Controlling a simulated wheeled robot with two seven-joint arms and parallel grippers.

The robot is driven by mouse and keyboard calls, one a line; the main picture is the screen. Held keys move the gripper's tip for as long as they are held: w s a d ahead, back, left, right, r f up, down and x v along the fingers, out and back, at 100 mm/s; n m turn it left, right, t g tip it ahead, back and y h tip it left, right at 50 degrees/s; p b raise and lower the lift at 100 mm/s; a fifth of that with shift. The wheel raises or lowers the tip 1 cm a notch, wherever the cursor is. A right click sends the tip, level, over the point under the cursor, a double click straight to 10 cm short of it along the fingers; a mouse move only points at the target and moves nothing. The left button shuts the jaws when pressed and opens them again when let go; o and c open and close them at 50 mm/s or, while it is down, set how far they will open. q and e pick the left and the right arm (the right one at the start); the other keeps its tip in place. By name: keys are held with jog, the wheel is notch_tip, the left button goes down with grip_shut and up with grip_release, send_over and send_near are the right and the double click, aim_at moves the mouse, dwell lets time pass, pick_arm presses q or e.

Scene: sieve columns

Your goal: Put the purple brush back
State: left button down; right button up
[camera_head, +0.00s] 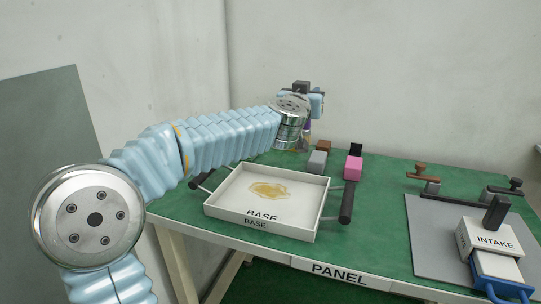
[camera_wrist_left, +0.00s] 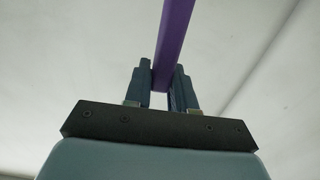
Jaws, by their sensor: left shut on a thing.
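The purple brush (camera_wrist_left: 174,40) shows in the left wrist view as a long, straight purple bar between the two dark fingers. My left gripper (camera_wrist_left: 163,72) is shut on it. In the head view only a small purple part of the brush (camera_head: 308,126) shows beside my silver wrist, above the back of the table. My own wrist hides most of the gripper and brush there, so I cannot tell whether the brush touches anything below. Its bristles are not visible. My right gripper is in neither view.
A white tray marked BASE (camera_head: 262,225), with a yellowish patch inside and dark side handles, stands on the green table (camera_head: 375,215). Behind it are grey, brown, pink and black blocks (camera_head: 318,160). A white INTAKE box (camera_head: 488,240) stands on a grey plate (camera_head: 430,235) at right.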

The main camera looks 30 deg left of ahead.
pick_arm(q)
jog(key=w+a+f+b, duration=0.8)
jog(key=a+f, duration=0.4)
jog(key=f, duration=0.1)
jog(key=shift+f+b, duration=0.1)
jog(key=shift+b, duration=0.2)
jog(key=c, duration=1.4)
grip_release()
jog(key=shift+f, duration=0.1)
jog(key=o, duration=0.5)
jog(key=shift+c, duration=0.2)
